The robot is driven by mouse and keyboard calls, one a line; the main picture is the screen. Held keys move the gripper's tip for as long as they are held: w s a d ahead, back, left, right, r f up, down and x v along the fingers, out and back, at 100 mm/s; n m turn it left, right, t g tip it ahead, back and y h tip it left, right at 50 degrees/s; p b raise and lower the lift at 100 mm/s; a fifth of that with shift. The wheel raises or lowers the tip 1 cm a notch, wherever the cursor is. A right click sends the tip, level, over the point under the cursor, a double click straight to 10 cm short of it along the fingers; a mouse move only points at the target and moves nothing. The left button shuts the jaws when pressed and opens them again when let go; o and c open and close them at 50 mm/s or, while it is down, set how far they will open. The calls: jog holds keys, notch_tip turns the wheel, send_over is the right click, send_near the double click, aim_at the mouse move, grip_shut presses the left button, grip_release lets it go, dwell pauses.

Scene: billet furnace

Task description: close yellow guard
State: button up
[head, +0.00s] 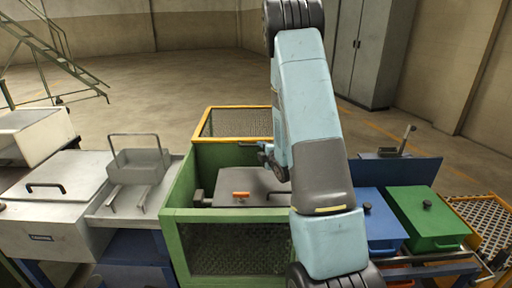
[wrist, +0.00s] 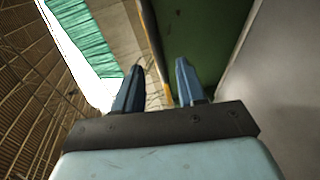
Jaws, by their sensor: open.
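The yellow guard (head: 238,123) is a yellow-framed mesh panel at the back of the green box (head: 180,195) in the head view. It is raised away from the box opening, behind the back rim, and its right end is hidden by my arm. My gripper (head: 264,152) is near the back of the box, in front of the guard's right part. In the wrist view my gripper (wrist: 159,66) has its two blue fingers apart with nothing held between them. A thin yellow edge and a green panel (wrist: 195,40) show beyond the fingers; I cannot tell contact.
Left stand a grey lidded box (head: 60,190) and a metal tray (head: 140,165). Right are a blue lidded box (head: 375,215) and a green one (head: 428,217). Open floor lies behind.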

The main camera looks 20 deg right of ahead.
aim_at(256, 146)
jog(key=shift+w+f, duration=0.2)
jog(key=shift+w, duration=0.85)
jog(key=shift+w+f, duration=0.2)
jog(key=shift+w, duration=0.8)
jog(key=shift+w+f, duration=0.2)
jog(key=shift+w, duration=0.85)
jog(key=shift+c, duration=0.2)
grip_shut()
jog(key=shift+s, duration=0.1)
